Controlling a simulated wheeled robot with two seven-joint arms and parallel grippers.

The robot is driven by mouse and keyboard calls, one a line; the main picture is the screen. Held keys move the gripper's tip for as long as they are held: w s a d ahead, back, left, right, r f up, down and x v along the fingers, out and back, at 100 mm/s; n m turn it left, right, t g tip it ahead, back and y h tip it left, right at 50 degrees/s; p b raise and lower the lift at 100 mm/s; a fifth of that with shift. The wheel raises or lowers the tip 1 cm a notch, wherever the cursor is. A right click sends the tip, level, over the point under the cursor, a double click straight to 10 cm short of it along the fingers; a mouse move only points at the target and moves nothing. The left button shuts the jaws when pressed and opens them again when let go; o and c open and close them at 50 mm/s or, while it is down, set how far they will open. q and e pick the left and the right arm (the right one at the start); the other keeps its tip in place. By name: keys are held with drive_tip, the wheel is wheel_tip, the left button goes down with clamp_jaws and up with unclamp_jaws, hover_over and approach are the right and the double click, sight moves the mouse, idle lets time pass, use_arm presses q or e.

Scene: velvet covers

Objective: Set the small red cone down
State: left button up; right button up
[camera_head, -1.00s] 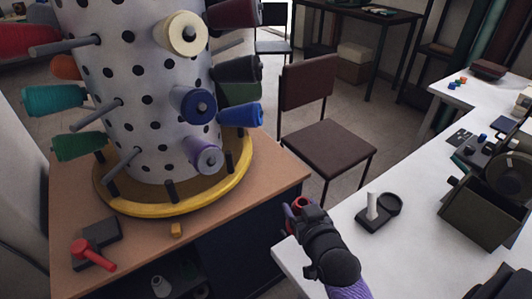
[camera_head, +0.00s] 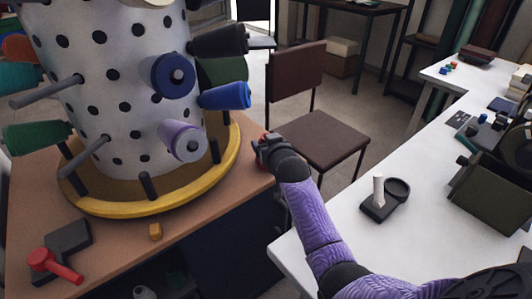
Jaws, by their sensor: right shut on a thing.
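My right gripper (camera_head: 264,146) is at the right edge of the brown wooden table, just right of the yellow-rimmed base of the spotted drum. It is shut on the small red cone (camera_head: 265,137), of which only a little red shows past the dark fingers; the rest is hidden. I cannot tell whether the cone touches the table. My left gripper is out of view.
The spotted drum (camera_head: 120,101) bears pegs, with blue, purple, green and dark cones. A white counter (camera_head: 330,225) and brown chair (camera_head: 320,141) stand right.

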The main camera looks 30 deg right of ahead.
drive_tip(key=shift+f, duration=0.35)
drive_tip(key=o, duration=0.8)
drive_tip(key=shift+f, duration=0.15)
drive_tip(key=o, duration=0.4)
drive_tip(key=shift+r+p, duration=0.25)
drive_tip(key=shift+p, duration=0.05)
use_arm(q)
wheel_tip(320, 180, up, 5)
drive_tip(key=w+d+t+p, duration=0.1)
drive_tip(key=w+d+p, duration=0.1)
drive_tip(key=p, duration=0.4)
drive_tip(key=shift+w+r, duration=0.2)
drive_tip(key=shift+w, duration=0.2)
use_arm(e)
drive_tip(key=shift+v, duration=6)
